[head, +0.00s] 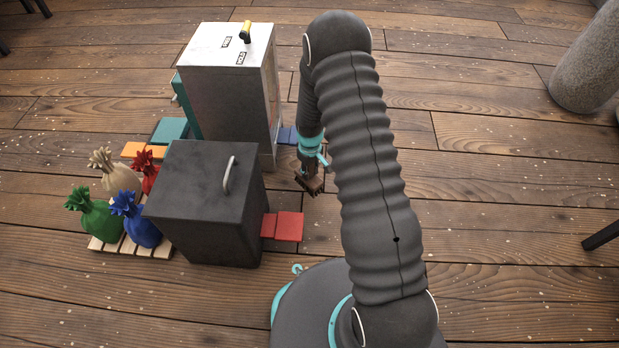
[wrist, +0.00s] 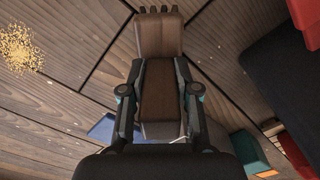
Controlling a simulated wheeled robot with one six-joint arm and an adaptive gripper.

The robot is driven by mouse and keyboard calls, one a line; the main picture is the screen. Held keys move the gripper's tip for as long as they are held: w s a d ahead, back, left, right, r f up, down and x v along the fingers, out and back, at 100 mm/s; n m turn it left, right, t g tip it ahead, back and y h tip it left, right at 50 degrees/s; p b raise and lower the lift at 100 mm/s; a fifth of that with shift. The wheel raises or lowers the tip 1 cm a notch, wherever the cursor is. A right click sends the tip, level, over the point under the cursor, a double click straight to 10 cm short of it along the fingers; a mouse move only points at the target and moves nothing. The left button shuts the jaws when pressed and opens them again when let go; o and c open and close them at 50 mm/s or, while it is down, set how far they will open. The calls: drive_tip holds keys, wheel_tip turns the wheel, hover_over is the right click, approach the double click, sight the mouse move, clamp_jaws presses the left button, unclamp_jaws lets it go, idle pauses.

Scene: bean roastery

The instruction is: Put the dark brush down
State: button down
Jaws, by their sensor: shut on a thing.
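The dark brush (wrist: 159,35) is brown and is held between the fingers of my gripper (wrist: 159,88) in the wrist view. Its broad end with short dark bristles points away from the wrist, with floorboards behind it. In the head view my gripper (head: 309,170) points down to the right of the boxes. The brush (head: 313,186) shows small at its tip, close to the floor; I cannot tell whether it touches.
A black box (head: 205,207) with a handle and red blocks (head: 282,226) stand left of my gripper. A tall metal cabinet (head: 229,90) stands behind. Sacks (head: 96,221) sit on a pallet at left. Golden bits (wrist: 24,47) lie scattered on the floor. Open floor (head: 490,190) is at right.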

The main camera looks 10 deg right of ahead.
sight(310, 178)
drive_tip(key=shift+f+b, duration=0.3)
drive_tip(key=shift+f, duration=1.55)
drive_tip(key=shift+f, duration=0.2)
drive_tip(key=c, duration=0.8)
unclamp_jaws()
drive_tip(key=shift+c, duration=0.2)
drive_tip(key=shift+r, duration=0.1)
